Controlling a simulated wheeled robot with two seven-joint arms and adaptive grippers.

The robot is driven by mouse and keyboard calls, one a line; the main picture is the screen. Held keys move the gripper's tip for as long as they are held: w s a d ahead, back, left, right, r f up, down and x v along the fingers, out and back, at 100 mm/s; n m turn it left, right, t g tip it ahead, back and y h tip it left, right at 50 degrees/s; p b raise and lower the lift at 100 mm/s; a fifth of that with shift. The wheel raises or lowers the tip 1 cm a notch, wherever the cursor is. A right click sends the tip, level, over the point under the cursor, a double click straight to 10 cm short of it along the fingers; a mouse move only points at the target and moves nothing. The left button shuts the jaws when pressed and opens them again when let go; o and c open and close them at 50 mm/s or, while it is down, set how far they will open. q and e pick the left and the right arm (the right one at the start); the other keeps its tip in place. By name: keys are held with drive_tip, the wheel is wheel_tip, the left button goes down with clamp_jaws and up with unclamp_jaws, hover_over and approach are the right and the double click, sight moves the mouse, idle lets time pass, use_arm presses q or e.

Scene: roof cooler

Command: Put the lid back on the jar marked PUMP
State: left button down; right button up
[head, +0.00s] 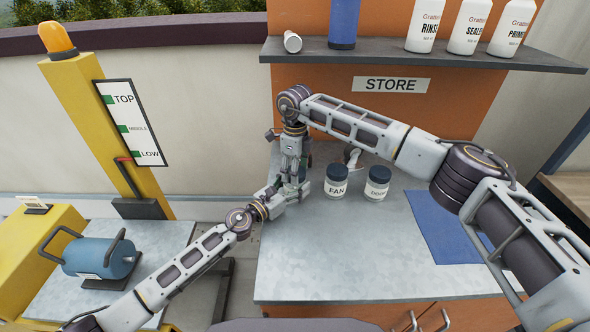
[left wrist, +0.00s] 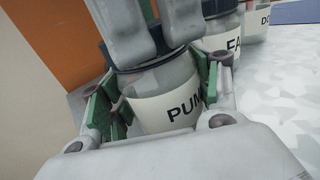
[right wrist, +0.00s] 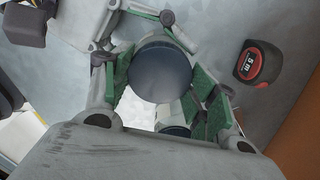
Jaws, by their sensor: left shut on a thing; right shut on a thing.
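The PUMP jar (left wrist: 165,92) is a clear jar with a white label, upright between the green-padded fingers of my left gripper (left wrist: 160,105), which is shut on it. A dark lid (right wrist: 160,75) is between the green pads of my right gripper (right wrist: 162,88), which is shut on it from above. In the left wrist view the lid's dark edge (left wrist: 150,61) is at the top of the jar; I cannot tell whether it is fully seated. In the head view my left gripper (head: 293,190) and right gripper (head: 291,165) meet over the bench and mostly hide the jar.
The FAN jar (head: 336,187) and another dark-lidded jar (head: 377,190) stand close to the right. A tape measure (right wrist: 258,65) lies near the right gripper. A blue mat (head: 445,230) is farther right. The shelf (head: 390,52) holds bottles above. The bench front (head: 330,270) is clear.

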drive_tip(key=o, duration=1.2)
drive_tip(key=shift+r, duration=0.15)
drive_tip(key=shift+r, duration=5.85)
use_arm(q)
drive_tip(key=shift+c, duration=1.5)
unclamp_jaws()
drive_tip(key=shift+s+a, duration=0.1)
drive_tip(key=shift+v, duration=5.85)
